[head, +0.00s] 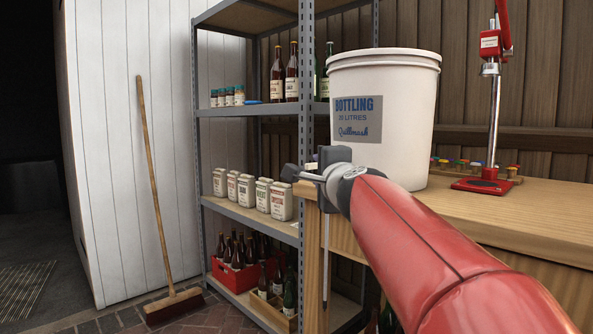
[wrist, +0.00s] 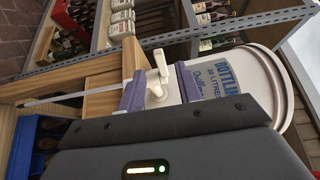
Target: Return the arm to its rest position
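My red arm reaches from the lower right of the head view. My gripper (head: 314,172) is in front of the white bottling bucket (head: 398,140), at its left side near the bench edge. The wrist view shows my gripper (wrist: 160,82) with its two fingers apart. A white tap (wrist: 157,92) with a lever shows between them; I cannot tell whether a finger touches it. The bucket also shows in the wrist view (wrist: 262,88). A thin pale tube (wrist: 62,97) runs from near the tap; in the head view it hangs down past the bench edge.
The wooden bench (head: 530,215) lies right, under the bucket. A red bottle capper (head: 484,186) and several coloured caps stand behind. A metal shelf (head: 252,109) with bottles and tins is close to the left of my gripper. A broom (head: 157,190) leans further left.

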